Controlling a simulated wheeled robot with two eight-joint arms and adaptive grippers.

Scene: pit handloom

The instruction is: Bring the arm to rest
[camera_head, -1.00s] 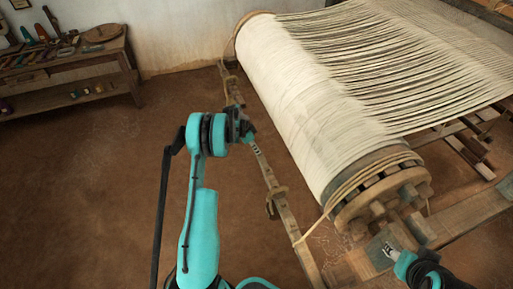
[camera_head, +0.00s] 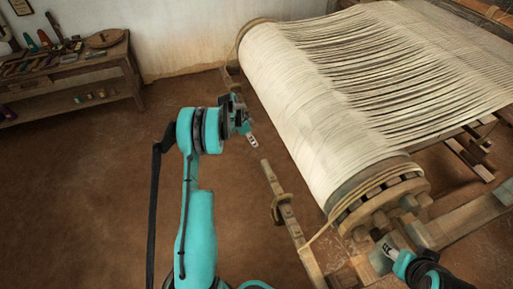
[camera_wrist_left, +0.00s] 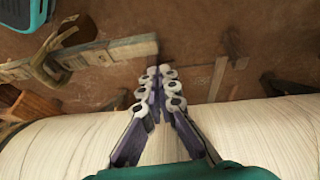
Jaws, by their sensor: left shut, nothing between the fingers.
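My left arm reaches up from the bottom of the head view. Its left gripper (camera_head: 252,141) is shut and empty, beside the left side of the cream warp roll (camera_head: 310,110). In the left wrist view the closed fingers (camera_wrist_left: 161,80) meet in the middle, with the warp roll (camera_wrist_left: 55,150) below and a wooden bar (camera_wrist_left: 105,55) to the left. My right gripper (camera_head: 388,249) shows at the lower right of the head view, near the loom's frame. Whether it is open or shut is not clear.
The roll's toothed wooden end (camera_head: 385,205) is at the lower right. A low bench (camera_head: 70,72) with small items stands at the back left. The brown floor (camera_head: 80,190) at left is clear.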

